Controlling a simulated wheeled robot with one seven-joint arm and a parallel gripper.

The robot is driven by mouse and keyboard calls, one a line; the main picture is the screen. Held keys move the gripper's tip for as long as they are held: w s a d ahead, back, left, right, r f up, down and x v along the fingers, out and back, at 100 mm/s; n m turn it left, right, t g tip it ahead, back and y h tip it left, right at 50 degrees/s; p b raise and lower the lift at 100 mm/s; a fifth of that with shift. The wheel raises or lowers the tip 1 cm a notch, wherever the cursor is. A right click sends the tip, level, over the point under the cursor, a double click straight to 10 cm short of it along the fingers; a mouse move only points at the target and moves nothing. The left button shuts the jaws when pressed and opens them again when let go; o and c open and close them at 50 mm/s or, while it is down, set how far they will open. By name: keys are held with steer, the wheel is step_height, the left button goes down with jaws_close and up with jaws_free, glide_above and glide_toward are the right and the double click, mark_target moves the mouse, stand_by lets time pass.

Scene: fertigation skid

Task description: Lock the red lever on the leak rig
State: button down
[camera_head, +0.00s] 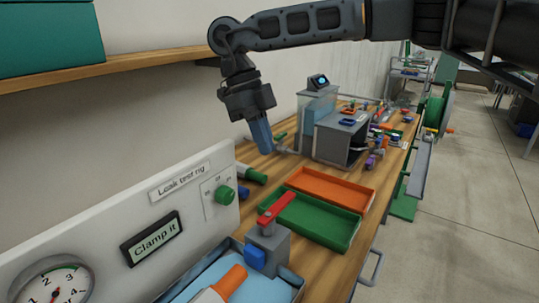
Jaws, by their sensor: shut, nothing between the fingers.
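The red lever (276,208) sits on top of a grey clamp block (268,245) with a blue pad on its front side. The lever lies tilted, pointing up to the right. The leak rig (150,215) is a pale panel labelled "Leak test rig", with a gauge (55,284), a green knob (224,195) and a display (152,239) reading "Clamp it". An orange and white part (230,281) lies in the blue-lined tray by the clamp. My gripper (263,147) points down above the bench, behind and apart from the lever. It is shut and empty.
A green tray (345,243) and an orange tray (358,201) lie right of and behind the clamp. A grey open box (325,146) and small coloured items stand farther back. A shelf (150,60) juts out at upper left. The floor (470,190) at right is clear.

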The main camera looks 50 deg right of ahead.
steer(key=p+x, duration=0.1)
steer(key=x, duration=0.7)
steer(key=shift+s+f, duration=0.15)
steer(key=shift+f, duration=0.25)
steer(key=shift+s, duration=0.1)
steer(key=shift+s+d+m, duration=0.1)
steer(key=shift+s+m, duration=0.05)
steer(key=shift+m, duration=0.25)
